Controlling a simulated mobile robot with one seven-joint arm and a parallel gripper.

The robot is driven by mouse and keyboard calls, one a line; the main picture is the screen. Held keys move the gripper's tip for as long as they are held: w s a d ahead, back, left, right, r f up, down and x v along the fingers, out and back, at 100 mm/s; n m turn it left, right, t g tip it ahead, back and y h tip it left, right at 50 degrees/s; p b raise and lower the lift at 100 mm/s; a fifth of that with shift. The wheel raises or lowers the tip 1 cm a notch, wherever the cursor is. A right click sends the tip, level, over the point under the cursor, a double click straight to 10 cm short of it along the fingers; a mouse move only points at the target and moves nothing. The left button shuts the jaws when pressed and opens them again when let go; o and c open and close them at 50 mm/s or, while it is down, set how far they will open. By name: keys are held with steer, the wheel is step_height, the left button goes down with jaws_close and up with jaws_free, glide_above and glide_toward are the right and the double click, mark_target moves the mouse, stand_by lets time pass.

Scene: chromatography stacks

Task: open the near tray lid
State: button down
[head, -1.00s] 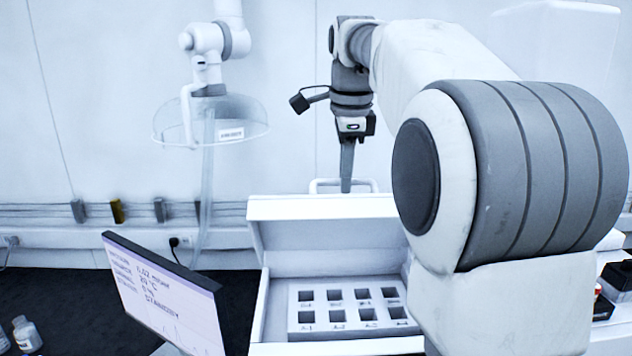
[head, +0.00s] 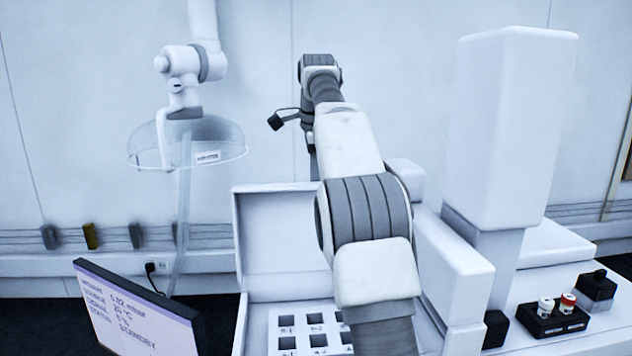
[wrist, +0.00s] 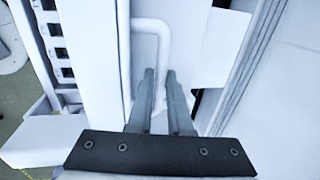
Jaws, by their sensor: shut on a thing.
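The near tray lid (head: 272,238) is a white panel, standing raised at the back of the white tray box (head: 240,325). The square wells of the open tray show below it, partly hidden by my arm. My gripper (wrist: 160,76) has its two dark fingers closed around the lid's white bar handle (wrist: 151,24) in the wrist view. In the head view my arm reaches over the tray to the lid's top edge, and the handle and fingertips are mostly hidden there.
A tilted display screen (head: 138,310) stands at the front left. A clear dome hood (head: 187,143) hangs at the back left. A tall white block (head: 510,130) stands right of my arm. A black rack (head: 553,318) with small capped vials sits at the right.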

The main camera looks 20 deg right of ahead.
steer(key=shift+w+d+f, duration=0.1)
steer(key=shift+w+d, duration=0.05)
steer(key=shift+w, duration=0.35)
steer(key=shift+w+d+f, duration=0.1)
steer(key=shift+w+d, duration=0.05)
steer(key=shift+w, duration=0.45)
steer(key=shift+r, duration=0.1)
steer(key=c, duration=1.1)
jaws_free()
steer(key=shift+w, duration=0.1)
steer(key=shift+o, duration=1.3)
steer(key=shift+f, duration=0.2)
steer(key=shift+s, duration=0.25)
